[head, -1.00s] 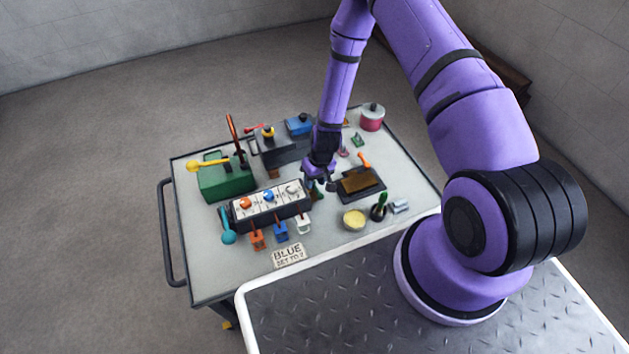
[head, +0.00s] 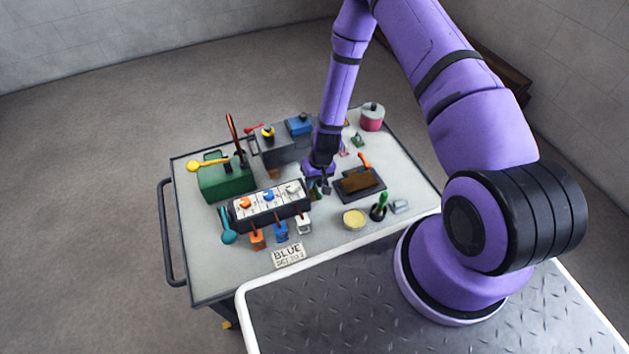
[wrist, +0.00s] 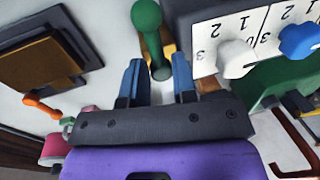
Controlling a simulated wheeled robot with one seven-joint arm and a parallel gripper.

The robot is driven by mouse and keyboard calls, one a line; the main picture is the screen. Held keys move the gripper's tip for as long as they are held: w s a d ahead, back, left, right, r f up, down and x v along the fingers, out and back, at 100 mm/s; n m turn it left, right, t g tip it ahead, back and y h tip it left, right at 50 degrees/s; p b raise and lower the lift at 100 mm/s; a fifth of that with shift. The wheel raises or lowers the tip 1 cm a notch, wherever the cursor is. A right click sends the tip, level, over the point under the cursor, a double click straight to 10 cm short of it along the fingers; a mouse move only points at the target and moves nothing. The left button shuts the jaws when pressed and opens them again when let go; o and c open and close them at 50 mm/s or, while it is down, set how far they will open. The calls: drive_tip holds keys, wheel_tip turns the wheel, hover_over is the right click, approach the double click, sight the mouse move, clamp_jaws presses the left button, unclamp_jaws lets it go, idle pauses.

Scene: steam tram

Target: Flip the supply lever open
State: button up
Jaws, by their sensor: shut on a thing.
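A green lever with a ball knob (wrist: 147,18) stands at the end of the dial panel, beside the white dial. My gripper (wrist: 158,80) has its two blue fingers on either side of this lever's shaft and is shut on it. In the head view my gripper (head: 319,188) is at the right end of the dial panel (head: 270,205), and it mostly hides the green lever there. A teal lever (head: 228,237) hangs at the panel's left end. No label shows which lever is the supply one.
The panel has orange, blue and white dials (head: 292,187), with small coloured tabs in front. A green box with a yellow lever (head: 194,166) stands at left. A dark tray (head: 358,184) lies close right of my gripper. A sign reading BLUE (head: 288,255) lies in front.

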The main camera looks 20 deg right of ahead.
drive_tip(key=o, duration=0.7)
wheel_tip(320, 180, up, 11)
drive_tip(key=d, duration=0.2)
drive_tip(key=shift+f, duration=0.2)
drive_tip(key=shift+r, duration=0.1)
idle(0.3)
